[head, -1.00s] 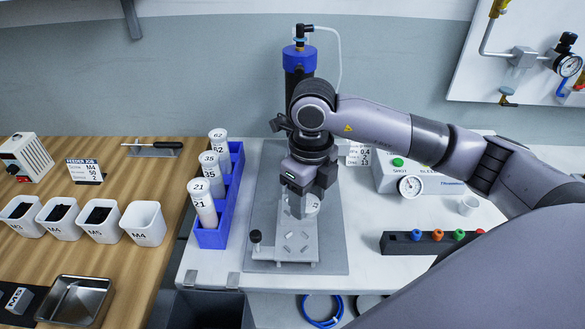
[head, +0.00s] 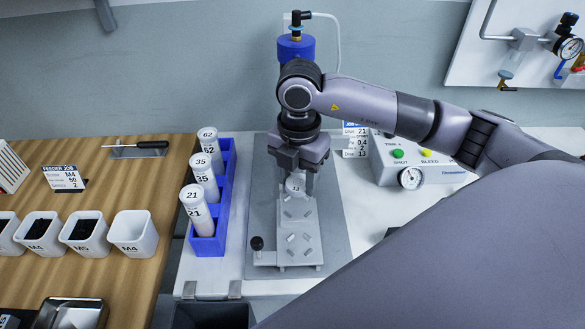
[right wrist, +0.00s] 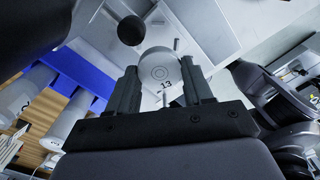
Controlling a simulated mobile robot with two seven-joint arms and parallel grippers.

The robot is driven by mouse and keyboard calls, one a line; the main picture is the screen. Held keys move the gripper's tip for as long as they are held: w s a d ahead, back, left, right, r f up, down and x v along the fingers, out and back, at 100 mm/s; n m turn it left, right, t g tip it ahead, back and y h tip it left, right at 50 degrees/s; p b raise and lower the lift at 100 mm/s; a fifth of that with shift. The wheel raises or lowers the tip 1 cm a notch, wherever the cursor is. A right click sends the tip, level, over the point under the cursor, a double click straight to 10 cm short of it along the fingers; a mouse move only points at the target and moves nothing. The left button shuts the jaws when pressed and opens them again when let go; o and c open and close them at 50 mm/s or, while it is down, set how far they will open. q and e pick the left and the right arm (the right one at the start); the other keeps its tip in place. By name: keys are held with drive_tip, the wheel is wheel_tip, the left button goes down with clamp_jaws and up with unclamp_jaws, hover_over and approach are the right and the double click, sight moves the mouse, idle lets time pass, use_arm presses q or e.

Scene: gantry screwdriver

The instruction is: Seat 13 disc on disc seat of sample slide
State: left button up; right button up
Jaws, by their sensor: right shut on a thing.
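My right gripper (head: 296,178) points down over the gantry fixture and is shut on the white 13 disc (head: 296,187). In the right wrist view, the round disc (right wrist: 160,64), marked 13, sits between the two dark fingertips (right wrist: 160,74). The grey sample slide (head: 302,222), with several small slots and pieces on it, lies on the fixture under and in front of the disc. The disc seat is hidden or too small to make out, and I cannot tell whether the disc touches the slide. My left gripper is not in view.
A blue rack (head: 226,205) with white tubes 21, 35 and 62 stands left of the fixture. A black knob (head: 256,243) rises at the fixture's front left. A control box (head: 420,168) with buttons and a gauge stands on the right. A tall blue-topped cylinder (head: 296,46) rises behind.

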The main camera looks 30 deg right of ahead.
sight(297, 181)
drive_tip(key=shift+w+m, duration=0.2)
drive_tip(key=shift+m, duration=0.3)
drive_tip(key=shift+f, duration=0.1)
wheel_tip(297, 181, down, 4)
drive_tip(key=b, duration=0.3)
drive_tip(key=shift+f+b, duration=0.45)
drive_tip(key=shift+b, duration=0.05)
idle(0.6)
drive_tip(key=shift+f, duration=0.3)
idle(0.7)
drive_tip(key=shift+f+b, duration=0.35)
drive_tip(key=shift+b, duration=0.1)
drive_tip(key=o, duration=1.1)
